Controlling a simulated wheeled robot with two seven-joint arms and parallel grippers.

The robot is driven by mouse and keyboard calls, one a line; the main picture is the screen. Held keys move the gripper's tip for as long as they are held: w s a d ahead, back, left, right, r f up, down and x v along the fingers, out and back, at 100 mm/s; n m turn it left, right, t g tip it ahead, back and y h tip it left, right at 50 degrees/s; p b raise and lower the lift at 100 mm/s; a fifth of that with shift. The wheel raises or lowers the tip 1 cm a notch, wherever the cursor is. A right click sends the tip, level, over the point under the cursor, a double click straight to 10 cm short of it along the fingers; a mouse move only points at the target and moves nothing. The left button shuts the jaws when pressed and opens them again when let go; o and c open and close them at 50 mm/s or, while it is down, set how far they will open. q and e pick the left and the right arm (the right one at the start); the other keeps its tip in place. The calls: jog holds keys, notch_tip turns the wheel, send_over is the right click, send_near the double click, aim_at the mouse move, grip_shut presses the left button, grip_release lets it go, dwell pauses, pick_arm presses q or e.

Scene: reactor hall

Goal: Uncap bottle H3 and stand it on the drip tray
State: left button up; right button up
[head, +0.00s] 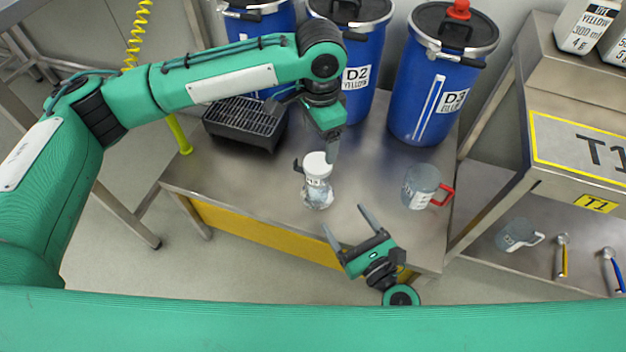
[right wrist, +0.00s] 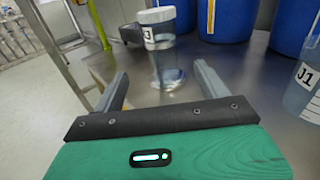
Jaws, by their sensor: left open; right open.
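A clear bottle (head: 317,192) with a white cap (head: 316,163) stands upright on the steel table; its small label seems to read H3. It also shows in the right wrist view (right wrist: 166,62), cap on, between and beyond my right fingers. My left gripper (head: 315,162) points down from above with its open fingers on either side of the cap; contact is not clear. My right gripper (head: 345,219) is open and empty in front of the bottle, apart from it. The black drip tray (head: 238,139) with a slotted grate lies at the table's back left.
Blue drums (head: 418,100) stand along the back. A clear jug (head: 420,186) with a red handle stands right of the bottle. A shelf unit (head: 577,147) marked T1 borders the right, with another jug (head: 516,235) and tools low down. The table's front left is bare.

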aim_at(323, 186)
pick_arm(q)
jog(key=shift+w+a+r, duration=0.1)
jog(key=shift+a, duration=0.05)
pick_arm(e)
jog(key=shift+w+a, duration=0.15)
jog(key=shift+w, duration=0.2)
jog(key=x, duration=1.3)
jog(key=shift+w, duration=0.1)
jog(key=shift+c, duration=0.3)
